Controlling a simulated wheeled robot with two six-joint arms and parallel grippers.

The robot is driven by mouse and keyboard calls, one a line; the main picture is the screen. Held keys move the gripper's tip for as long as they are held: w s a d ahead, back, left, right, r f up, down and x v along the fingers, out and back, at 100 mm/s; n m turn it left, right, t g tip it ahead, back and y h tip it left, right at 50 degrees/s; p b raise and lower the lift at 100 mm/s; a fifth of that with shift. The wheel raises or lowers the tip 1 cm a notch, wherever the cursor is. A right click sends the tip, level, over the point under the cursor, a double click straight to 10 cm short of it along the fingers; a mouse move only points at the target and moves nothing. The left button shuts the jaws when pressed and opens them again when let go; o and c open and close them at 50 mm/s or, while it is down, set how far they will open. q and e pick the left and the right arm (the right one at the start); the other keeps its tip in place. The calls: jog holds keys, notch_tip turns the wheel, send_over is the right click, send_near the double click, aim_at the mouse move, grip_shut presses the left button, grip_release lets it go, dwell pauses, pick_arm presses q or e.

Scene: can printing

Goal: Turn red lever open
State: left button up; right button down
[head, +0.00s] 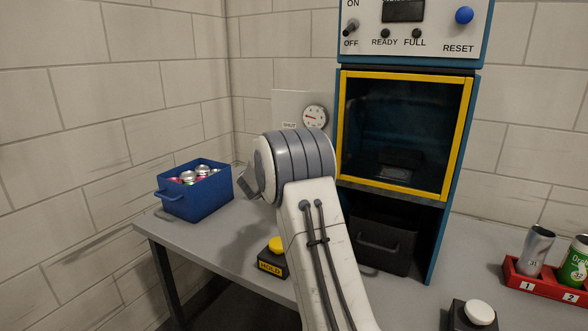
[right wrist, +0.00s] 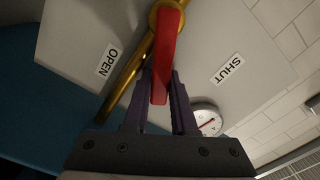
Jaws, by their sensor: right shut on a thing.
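The red lever (right wrist: 165,60) shows in the right wrist view, running from a brass fitting (right wrist: 167,14) at the top down between my fingers. My right gripper (right wrist: 160,80) is shut on the lever's free end. The lever lies between the OPEN label (right wrist: 108,60) and the SHUT label (right wrist: 228,70). In the head view my own arm hides the lever and the gripper; the SHUT label (head: 290,126) shows on the pale panel (head: 285,104). My left gripper is not in view.
A gauge (head: 314,117) sits beside the yellow-framed machine window (head: 404,132). A blue bin (head: 196,197) of cans stands on the table's left. A yellow HOLD button (head: 277,244) is by my arm. A red rack (head: 541,284) with cans is at right.

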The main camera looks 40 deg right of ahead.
jog(key=shift+s+d+f+m+b, duration=0.15)
jog(key=shift+f+m+b, duration=0.45)
jog(key=shift+m+b, duration=0.7)
jog(key=shift+s+f+m+b, duration=0.15)
jog(key=shift+f+m+b, duration=0.55)
jog(key=shift+b, duration=1.15)
jog(key=shift+s+d+f+m+b, duration=0.15)
jog(key=shift+f+m+b, duration=0.35)
jog(key=shift+m+b, duration=0.85)
jog(key=c, duration=0.7)
grip_release()
jog(key=shift+a, duration=0.1)
jog(key=b+v, duration=0.1)
jog(key=v, duration=0.9)
jog(key=shift+s+a+b, duration=0.1)
jog(key=shift+a+b, duration=0.15)
jog(key=shift+b, duration=0.05)
